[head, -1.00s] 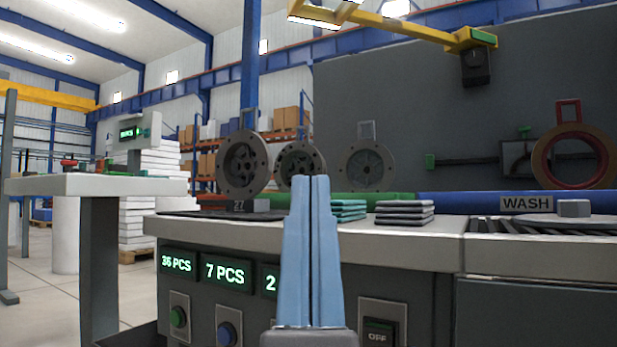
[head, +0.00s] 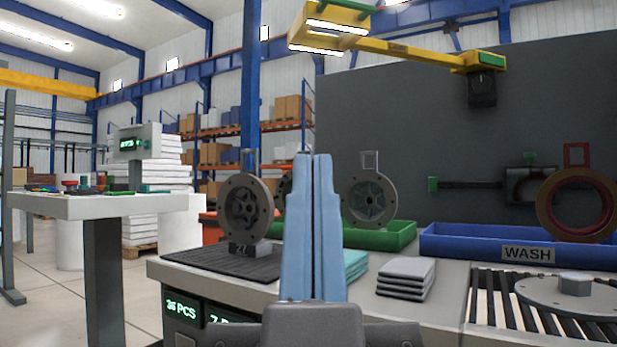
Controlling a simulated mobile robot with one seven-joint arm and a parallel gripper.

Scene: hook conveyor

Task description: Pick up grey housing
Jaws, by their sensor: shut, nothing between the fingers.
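A round grey housing (head: 247,207) with a bolted rim and a loop on top stands upright on a dark mat, above a small block marked 27. A second round grey housing (head: 370,201) stands upright in the green tray (head: 400,236). Part of another dark round piece (head: 284,188) shows behind my fingers, mostly hidden. I cannot tell which one the task means. My gripper (head: 313,157) is in front, its blue fingers pointing up, shut and empty. In the picture it lies between the two housings, with no visible contact.
The dark mat (head: 212,262) lies at the bench's left. Folded grey cloths (head: 405,277) and teal cloths (head: 355,265) lie near its front. The blue WASH tray (head: 455,244) and a slatted section with a flat disc (head: 560,294) are right. A yellow overhead arm (head: 410,50) hangs above.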

